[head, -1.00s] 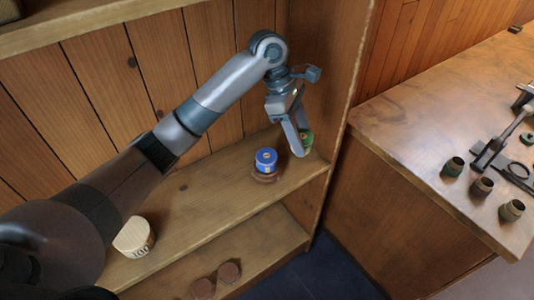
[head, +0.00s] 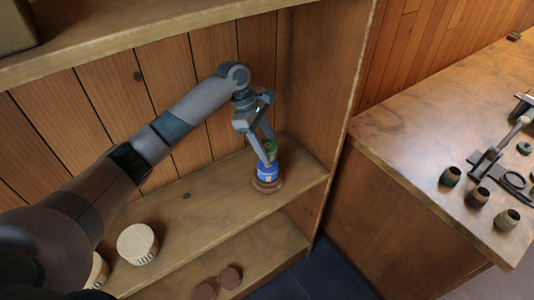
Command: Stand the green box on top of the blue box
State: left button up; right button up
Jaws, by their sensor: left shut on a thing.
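The blue box (head: 267,173) is a small round tin standing on a brown round base on the middle shelf board. The green box (head: 272,148) is a small round piece between the fingers of my left gripper (head: 268,153). It sits directly above the blue box. I cannot tell whether it touches the blue top, because the fingers partly cover it. My left gripper points down and is shut on the green box. My right gripper is not in view.
The shelf board (head: 200,200) has free room left of the blue box. A pale round box (head: 137,244) stands further left. Two brown discs (head: 230,277) lie on the lower shelf. At right, a wooden counter (head: 420,110) holds several small dark cups and a metal tool.

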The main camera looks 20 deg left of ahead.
pick_arm(q)
jog(key=shift+f, duration=0.1)
jog(key=shift+f+p, duration=0.7)
jog(key=shift+f, duration=1.25)
jog(key=o, duration=1)
jog(key=shift+f, duration=0.1)
jog(key=shift+o, duration=0.2)
jog(key=b+v, duration=0.2)
jog(key=v, duration=1)
jog(key=shift+b, duration=0.3)
